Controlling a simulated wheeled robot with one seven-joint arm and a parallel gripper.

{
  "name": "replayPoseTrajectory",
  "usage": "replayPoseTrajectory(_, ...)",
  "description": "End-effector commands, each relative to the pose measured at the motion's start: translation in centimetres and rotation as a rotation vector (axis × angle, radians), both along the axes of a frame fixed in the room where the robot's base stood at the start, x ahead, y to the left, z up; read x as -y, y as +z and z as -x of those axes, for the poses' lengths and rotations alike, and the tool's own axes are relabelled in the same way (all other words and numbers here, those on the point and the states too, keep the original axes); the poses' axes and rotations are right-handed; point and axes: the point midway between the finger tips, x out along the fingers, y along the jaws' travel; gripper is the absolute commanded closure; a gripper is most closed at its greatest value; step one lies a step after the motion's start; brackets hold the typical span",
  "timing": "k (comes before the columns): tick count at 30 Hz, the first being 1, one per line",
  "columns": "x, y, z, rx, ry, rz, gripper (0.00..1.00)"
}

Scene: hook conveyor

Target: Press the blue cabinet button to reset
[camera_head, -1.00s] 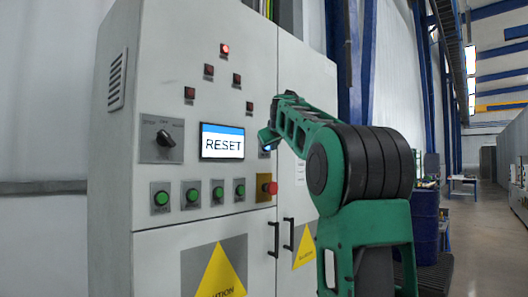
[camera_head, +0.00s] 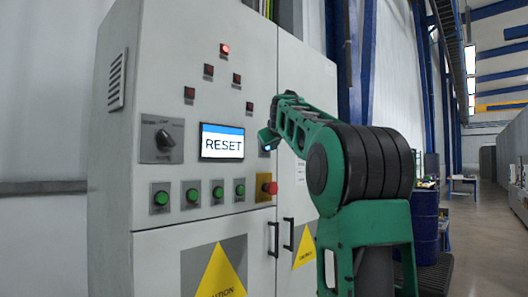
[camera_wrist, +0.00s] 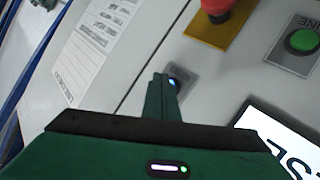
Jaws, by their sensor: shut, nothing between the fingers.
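The blue button (camera_head: 267,149) is on the grey cabinet (camera_head: 175,60), just right of the screen (camera_head: 222,142), which reads RESET. My gripper (camera_head: 266,136) is at the cabinet front and partly covers the button.
A red mushroom button (camera_head: 270,188) on a yellow plate sits below the blue one. Several green buttons (camera_head: 193,195) run along the panel's lower part. A rotary switch (camera_head: 163,140) is at left. Two black door handles (camera_head: 274,238) are lower down.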

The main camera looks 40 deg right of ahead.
Motion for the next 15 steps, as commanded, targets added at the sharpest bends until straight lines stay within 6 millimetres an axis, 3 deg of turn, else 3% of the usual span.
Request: replayPoseTrajectory(15, -0.01, 0.12, -0.57, 0.0, 0.0, 0.0, 1.0)
